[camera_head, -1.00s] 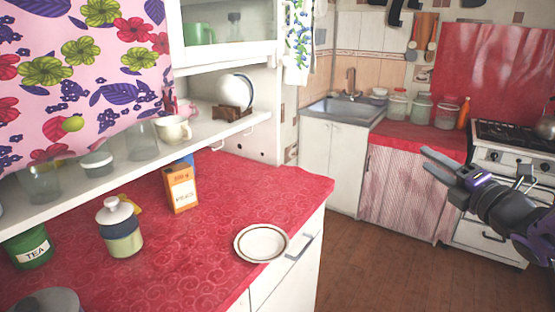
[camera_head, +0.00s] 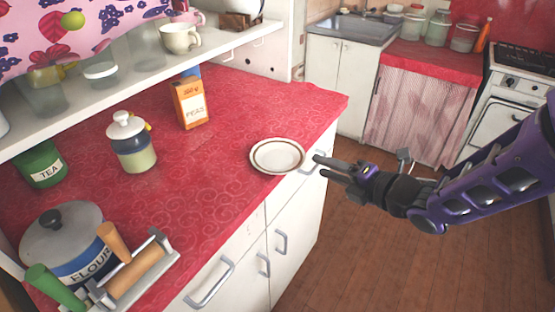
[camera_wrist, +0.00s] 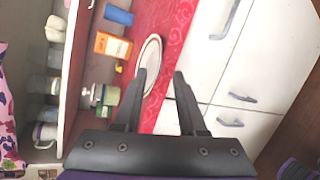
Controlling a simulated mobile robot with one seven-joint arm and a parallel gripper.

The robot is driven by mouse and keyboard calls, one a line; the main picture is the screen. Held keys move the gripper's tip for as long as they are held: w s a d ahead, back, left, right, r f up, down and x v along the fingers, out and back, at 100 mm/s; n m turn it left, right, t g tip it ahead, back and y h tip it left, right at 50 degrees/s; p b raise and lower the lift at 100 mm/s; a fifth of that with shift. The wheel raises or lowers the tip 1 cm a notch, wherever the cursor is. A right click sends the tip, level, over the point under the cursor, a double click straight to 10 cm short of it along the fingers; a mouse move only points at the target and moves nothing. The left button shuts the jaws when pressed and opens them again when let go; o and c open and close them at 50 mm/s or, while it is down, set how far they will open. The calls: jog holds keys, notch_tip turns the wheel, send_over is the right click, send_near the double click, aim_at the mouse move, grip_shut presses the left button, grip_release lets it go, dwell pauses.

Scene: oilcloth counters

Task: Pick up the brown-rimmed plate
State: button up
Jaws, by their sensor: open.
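The brown-rimmed plate (camera_head: 277,156) is a small white plate with a thin brown ring. It lies flat on the red counter close to its front right edge. My gripper (camera_head: 318,166) is open and empty just right of the plate, over the counter's edge, with its fingers pointing left toward it. In the wrist view the plate (camera_wrist: 149,62) shows beyond the tip of the left finger, and the gap between the fingertips (camera_wrist: 160,75) is empty. I cannot tell whether a finger touches the plate.
An orange peas box (camera_head: 191,103), a lidded jar (camera_head: 131,144), a flour tin (camera_head: 62,243) and a rack with rolling pins (camera_head: 130,275) stand on the red counter (camera_head: 215,190). A shelf (camera_head: 150,72) overhangs its back. The counter around the plate is clear.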

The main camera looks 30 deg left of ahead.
aim_at(304, 158)
jog(key=x, duration=0.7)
jog(key=shift+w+a+f, duration=0.15)
jog(key=shift+w, duration=0.1)
jog(key=shift+c, duration=0.2)
grip_shut()
dwell(1.0)
